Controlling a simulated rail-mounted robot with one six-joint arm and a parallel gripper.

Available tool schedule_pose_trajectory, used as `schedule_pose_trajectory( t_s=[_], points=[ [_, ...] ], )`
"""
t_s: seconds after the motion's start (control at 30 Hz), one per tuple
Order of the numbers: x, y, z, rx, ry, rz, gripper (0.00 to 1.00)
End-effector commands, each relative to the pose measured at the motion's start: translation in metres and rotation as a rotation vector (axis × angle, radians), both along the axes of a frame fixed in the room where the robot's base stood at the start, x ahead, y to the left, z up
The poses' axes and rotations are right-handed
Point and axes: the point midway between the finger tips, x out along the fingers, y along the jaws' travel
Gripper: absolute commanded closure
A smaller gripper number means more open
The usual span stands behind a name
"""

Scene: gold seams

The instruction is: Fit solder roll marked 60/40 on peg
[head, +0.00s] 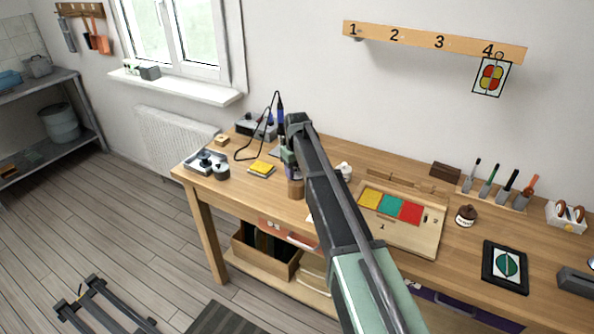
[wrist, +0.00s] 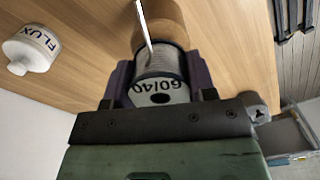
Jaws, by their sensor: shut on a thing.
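The solder roll (wrist: 159,93) marked 60/40 has a white end face and grey windings, and its marking is upside down in the wrist view. My gripper (wrist: 160,78) is shut on it, with a dark purple finger on each side. A thin metal rod, seemingly the peg (wrist: 144,22), shows just beyond the roll, in front of a round wooden piece (wrist: 170,18). I cannot tell whether the rod enters the roll. In the head view, my arm hides the roll and most of my gripper (head: 290,165), which is over the bench's left part near a wooden cylinder (head: 296,189).
The white FLUX bottle (wrist: 32,50) stands left in the wrist view. On the bench (head: 330,150), a yellow pad (head: 262,168) and a grey tray (head: 205,161) lie left of my arm. A board with coloured squares (head: 425,240) lies to its right.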

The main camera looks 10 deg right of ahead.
Motion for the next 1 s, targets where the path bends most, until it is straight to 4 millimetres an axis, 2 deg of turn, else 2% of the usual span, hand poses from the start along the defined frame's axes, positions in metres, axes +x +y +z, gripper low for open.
schedule_pose_trajectory(
  t_s=[0.5, 1.0],
  points=[
    [0.000, 0.000, -0.013, 0.000, 0.000, 0.000, 0.88],
    [0.000, 0.000, -0.013, 0.000, 0.000, 0.000, 0.88]
  ],
)
